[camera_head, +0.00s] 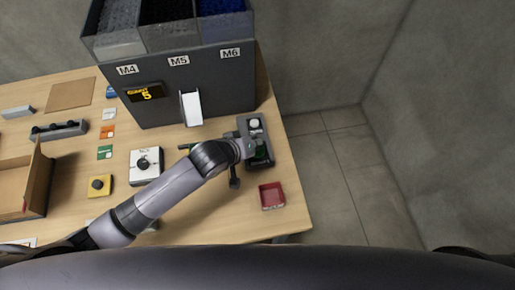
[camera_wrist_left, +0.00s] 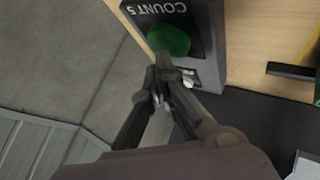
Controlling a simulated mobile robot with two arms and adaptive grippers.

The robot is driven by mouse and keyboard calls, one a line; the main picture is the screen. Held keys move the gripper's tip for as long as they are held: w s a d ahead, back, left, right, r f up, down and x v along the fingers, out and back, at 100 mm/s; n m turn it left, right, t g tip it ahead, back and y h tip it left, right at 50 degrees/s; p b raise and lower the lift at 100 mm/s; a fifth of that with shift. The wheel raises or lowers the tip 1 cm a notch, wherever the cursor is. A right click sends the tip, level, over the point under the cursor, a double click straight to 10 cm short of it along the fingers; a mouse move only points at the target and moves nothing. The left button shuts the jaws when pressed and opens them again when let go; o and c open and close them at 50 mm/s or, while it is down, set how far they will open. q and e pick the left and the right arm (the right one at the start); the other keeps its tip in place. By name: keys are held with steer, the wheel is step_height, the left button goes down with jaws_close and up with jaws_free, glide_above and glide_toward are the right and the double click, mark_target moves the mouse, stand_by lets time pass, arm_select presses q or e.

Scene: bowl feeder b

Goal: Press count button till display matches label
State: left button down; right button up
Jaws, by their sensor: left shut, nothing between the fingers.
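The dark grey button box (camera_head: 256,125) stands near the table's right edge. It has a white button (camera_head: 254,124) and a green button (camera_head: 262,152). In the left wrist view, the green button (camera_wrist_left: 168,40) is clear beside a label (camera_wrist_left: 165,8) that seems to read COUNT 5; the white button (camera_wrist_left: 188,76) is partly hidden by a finger. The feeder's display (camera_head: 145,94) shows a yellow 5. My right gripper is out of view.
The feeder (camera_head: 190,85) with M4, M5 and M6 bins stands behind, with a white chute (camera_head: 191,108). A red tray (camera_head: 271,196) sits in front of the box. A white knob unit (camera_head: 146,165), yellow button (camera_head: 100,186) and cardboard box (camera_head: 38,185) lie left.

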arm_select(q)
steer(key=shift+f, duration=0.1)
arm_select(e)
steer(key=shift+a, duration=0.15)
arm_select(q)
steer(key=shift+f, duration=0.45)
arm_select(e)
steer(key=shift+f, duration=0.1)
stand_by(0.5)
arm_select(q)
steer(key=shift+r+p, duration=0.9)
steer(key=shift+p, duration=0.1)
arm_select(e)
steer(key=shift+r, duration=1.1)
arm_select(q)
step_height(320, 180, up, 5)
steer(key=p, duration=0.5)
steer(key=shift+r+p, duration=0.1)
steer(key=shift+p, duration=0.3)
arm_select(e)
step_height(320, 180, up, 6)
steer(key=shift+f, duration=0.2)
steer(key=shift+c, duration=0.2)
